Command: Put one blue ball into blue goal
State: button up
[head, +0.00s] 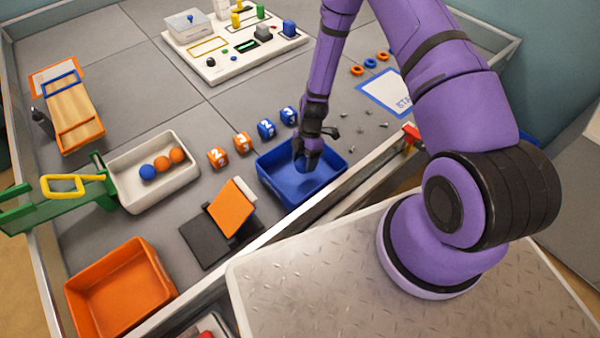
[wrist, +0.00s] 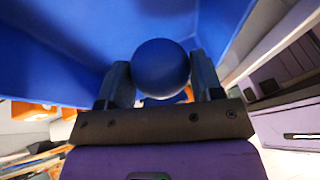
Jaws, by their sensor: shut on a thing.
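My gripper (wrist: 161,85) is shut on a blue ball (wrist: 160,67), which sits between its two fingers in the wrist view. In the head view my gripper (head: 308,160) is at the blue goal (head: 318,186), a blue open-topped bin near the table's front edge. The fingers point down into the bin. The ball in the gripper is hard to make out in the head view. Another blue ball (head: 148,172) lies with two orange balls (head: 169,160) in a white tray (head: 133,199) at the left.
Several numbered cubes (head: 242,142) stand behind the bin. An orange tilted plate (head: 232,207) on a dark base stands left of it. An orange bin (head: 121,288) is at the front left. A raised metal rim (head: 372,172) edges the table. Small screws (head: 368,125) lie at the right.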

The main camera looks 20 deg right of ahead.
jog(key=o, duration=1)
jog(key=shift+w+r, duration=0.1)
jog(key=shift+r, duration=0.05)
jog(key=v, duration=1)
jog(key=shift+d+r, duration=0.15)
jog(key=shift+r, duration=0.1)
